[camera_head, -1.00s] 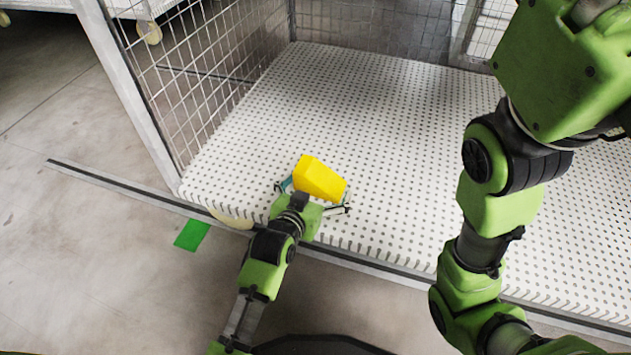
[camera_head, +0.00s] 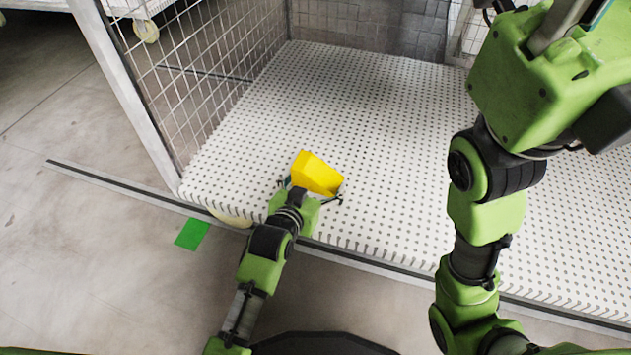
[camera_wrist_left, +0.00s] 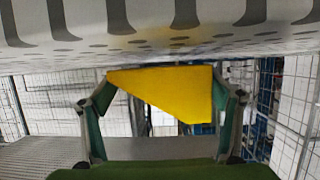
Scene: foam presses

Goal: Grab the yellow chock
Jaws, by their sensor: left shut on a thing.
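The yellow chock (camera_head: 317,174) is a wedge-shaped block at the front left part of the white perforated platform (camera_head: 400,150). My left gripper (camera_head: 311,190) reaches it from the front edge, with one finger on each side of it. In the left wrist view the chock (camera_wrist_left: 168,92) sits between the two fingers of the left gripper (camera_wrist_left: 162,108), which are shut on it. Whether it is lifted off the platform I cannot tell. My right arm (camera_head: 485,215) crosses the right side of the head view; its fingertips are not visible.
A wire mesh side wall (camera_head: 205,85) stands left of the platform, with more mesh at the back. A green floor mark (camera_head: 192,234) lies on the concrete at the front left. The platform behind the chock is clear.

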